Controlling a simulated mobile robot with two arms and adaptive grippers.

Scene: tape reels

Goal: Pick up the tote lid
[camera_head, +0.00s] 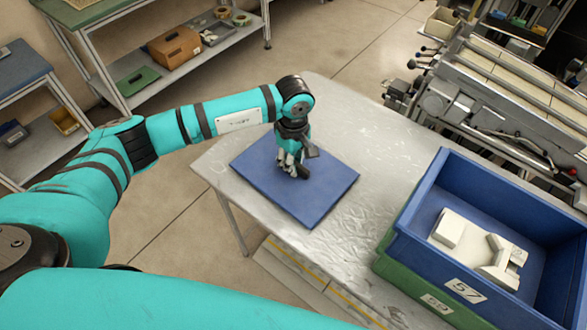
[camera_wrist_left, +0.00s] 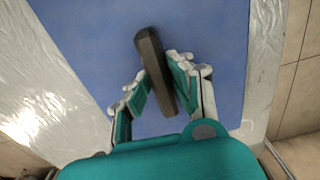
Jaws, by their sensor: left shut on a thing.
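The tote lid (camera_head: 318,198) is a flat blue rectangle lying on the metal table, near its left end. A dark bar-shaped handle (camera_wrist_left: 155,68) stands up from the lid (camera_wrist_left: 88,38) in the left wrist view. My left gripper (camera_head: 293,172) is over the middle of the lid, pointing down. In the left wrist view its two fingers (camera_wrist_left: 160,88) are shut on the handle, one on each side. The lid looks flat against the table; I cannot tell any gap under it. My right gripper does not show.
A blue tote (camera_head: 408,224) holding a white part (camera_head: 462,235) stands on a green tote (camera_head: 392,275) at the right of the metal table (camera_head: 372,150). A conveyor-like machine (camera_head: 490,95) is behind it. Shelves (camera_head: 120,75) stand at the upper left. The table between lid and totes is clear.

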